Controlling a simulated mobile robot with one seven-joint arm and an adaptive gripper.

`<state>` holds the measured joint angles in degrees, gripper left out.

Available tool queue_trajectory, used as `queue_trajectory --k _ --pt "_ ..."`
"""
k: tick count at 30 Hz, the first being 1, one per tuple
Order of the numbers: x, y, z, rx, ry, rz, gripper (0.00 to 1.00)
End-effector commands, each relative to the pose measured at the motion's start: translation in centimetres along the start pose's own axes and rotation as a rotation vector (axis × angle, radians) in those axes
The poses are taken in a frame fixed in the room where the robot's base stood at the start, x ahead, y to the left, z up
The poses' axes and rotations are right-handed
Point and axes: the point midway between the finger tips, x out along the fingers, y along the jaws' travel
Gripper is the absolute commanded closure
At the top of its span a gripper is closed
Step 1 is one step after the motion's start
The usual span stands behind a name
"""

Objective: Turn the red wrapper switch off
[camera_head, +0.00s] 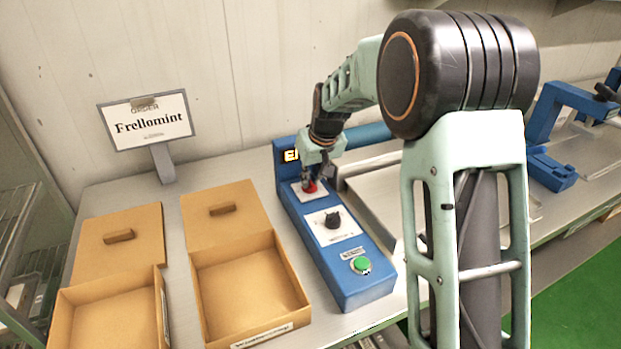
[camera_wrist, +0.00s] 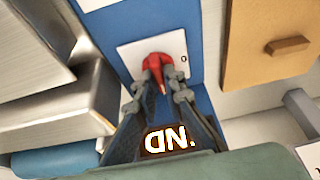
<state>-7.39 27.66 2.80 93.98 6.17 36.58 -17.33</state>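The red wrapper switch (camera_head: 309,187) is a knob on a white plate at the far end of the blue control panel (camera_head: 350,288). In the wrist view the red knob (camera_wrist: 157,65) has a pointed end with a pale mark, directed down the picture toward the lit display. A small "0" mark is on the plate to its right. My gripper (camera_head: 311,180) reaches down onto the switch. In the wrist view its two fingertips (camera_wrist: 159,80) are closed against both sides of the knob. In the head view the gripper partly hides the switch.
A black knob (camera_head: 333,221) and a green button (camera_head: 361,265) sit nearer on the panel. A lit display (camera_wrist: 166,138) stands behind the switch, partly hidden. Open cardboard boxes (camera_head: 296,273) lie left of the panel. A "Frellomint" sign (camera_head: 148,121) stands behind them.

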Motion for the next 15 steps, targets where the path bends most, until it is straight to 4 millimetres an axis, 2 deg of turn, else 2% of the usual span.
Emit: queue_trajectory --k 8,15 --pt "-0.01 0.05 0.01 -0.008 0.0 -0.004 1.0" --pt "0.06 0.23 0.04 -0.085 0.0 -0.036 1.0"
